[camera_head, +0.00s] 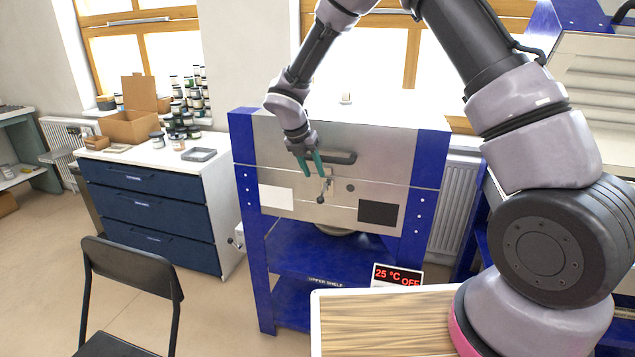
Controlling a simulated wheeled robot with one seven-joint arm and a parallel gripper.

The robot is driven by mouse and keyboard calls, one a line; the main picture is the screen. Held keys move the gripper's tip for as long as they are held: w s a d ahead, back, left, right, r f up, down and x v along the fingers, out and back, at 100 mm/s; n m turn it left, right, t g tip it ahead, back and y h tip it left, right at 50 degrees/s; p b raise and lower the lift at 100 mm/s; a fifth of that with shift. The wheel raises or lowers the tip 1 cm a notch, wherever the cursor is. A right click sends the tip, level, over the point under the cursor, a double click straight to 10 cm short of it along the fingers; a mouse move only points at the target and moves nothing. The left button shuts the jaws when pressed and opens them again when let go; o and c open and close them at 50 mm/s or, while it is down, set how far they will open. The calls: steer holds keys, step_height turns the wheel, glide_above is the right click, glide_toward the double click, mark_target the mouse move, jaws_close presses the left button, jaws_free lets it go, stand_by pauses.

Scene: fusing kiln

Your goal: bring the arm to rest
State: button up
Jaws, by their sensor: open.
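My gripper (311,168) has teal fingers and is open and empty. It points downward in front of the kiln's steel front (345,140), at the left of the dark handle (338,158). I cannot tell whether a fingertip touches the front. My arm bends up out of the top of the picture and comes down to its base at the right. A small latch with a dark knob (321,198) sits just below the fingertips.
The kiln stands in a blue frame (241,170) with a blue lower shelf (300,255). A sign (397,275) reads 25 °C OFF. A wooden-topped table (375,325) is in front. A drawer cabinet (150,215) with jars and a black chair (130,270) stand left.

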steer(key=shift+v, duration=1)
steer(key=s+d+r+m+y, duration=0.1)
steer(key=s+d+r+m, duration=0.4)
steer(key=d+r+m, duration=0.4)
steer(key=s+d+r+m+y, duration=0.1)
steer(key=s+d+r+m, duration=0.3)
steer(key=d+r+m, duration=0.6)
steer(key=s+d+r+m+t+y, duration=0.1)
steer(key=s+r+m, duration=0.3)
steer(key=s+m, duration=0.4)
steer(key=s+d+r+m+t+y, duration=0.2)
steer(key=s+d+r+m+t, duration=0.1)
steer(key=s+m, duration=0.6)
step_height(320, 180, up, 2)
steer(key=shift+s+d+r, duration=0.15)
steer(key=shift+s+d, duration=0.25)
steer(key=shift+d, duration=0.35)
